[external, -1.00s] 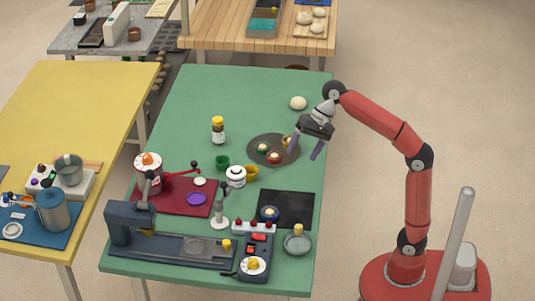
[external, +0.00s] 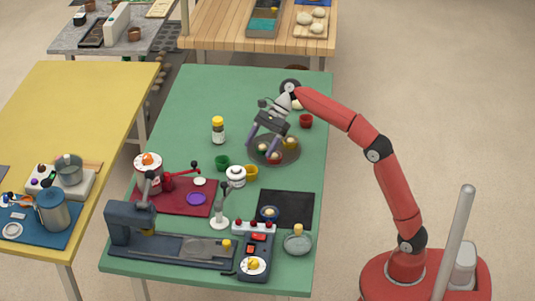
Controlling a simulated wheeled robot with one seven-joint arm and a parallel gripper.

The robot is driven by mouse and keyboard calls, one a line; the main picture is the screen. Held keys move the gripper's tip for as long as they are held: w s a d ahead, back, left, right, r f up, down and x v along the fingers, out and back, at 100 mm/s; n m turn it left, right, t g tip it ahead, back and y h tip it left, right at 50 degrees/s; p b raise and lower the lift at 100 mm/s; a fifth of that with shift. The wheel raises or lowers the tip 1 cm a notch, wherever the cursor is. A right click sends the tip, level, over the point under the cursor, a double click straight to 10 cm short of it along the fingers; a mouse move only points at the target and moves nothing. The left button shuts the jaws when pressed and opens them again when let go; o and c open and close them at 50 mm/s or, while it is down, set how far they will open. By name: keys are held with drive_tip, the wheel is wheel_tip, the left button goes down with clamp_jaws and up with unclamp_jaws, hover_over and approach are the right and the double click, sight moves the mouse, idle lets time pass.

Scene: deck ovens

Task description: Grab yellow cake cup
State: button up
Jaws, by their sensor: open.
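A yellow cup with a pale cake top (external: 291,143) sits at the right side of a dark round plate (external: 288,159) on the green table. A green cup (external: 262,149) and a red cup (external: 275,157), both with pale tops, share the plate. My gripper (external: 263,152) is open and points down over the left part of the plate. Its fingers are near the green and red cups, left of the yellow one; whether they touch any cup cannot be told. A second yellow cup (external: 251,171), which looks empty, stands on the table just below the plate.
A red cup (external: 305,121) stands beyond the plate, near a partly hidden dough ball. A yellow-capped shaker (external: 218,130) stands to the left. A green cup (external: 222,162) and a white jar (external: 236,177) stand nearer the camera. A black mat (external: 295,207) lies in front.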

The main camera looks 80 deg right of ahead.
sight(250, 171)
wheel_tip(250, 171, down, 2)
drive_tip(key=shift+a+f, duration=0.15)
drive_tip(key=shift+f, duration=0.1)
drive_tip(key=x, duration=0.2)
drive_tip(key=b+x, duration=0.1)
drive_tip(key=x, duration=0.2)
drive_tip(key=b+x, duration=0.1)
drive_tip(key=x, duration=0.1)
drive_tip(key=shift+w+f, duration=0.2)
drive_tip(key=shift+f, duration=0.3)
drive_tip(key=shift+c, duration=0.4)
drive_tip(key=c, duration=0.9)
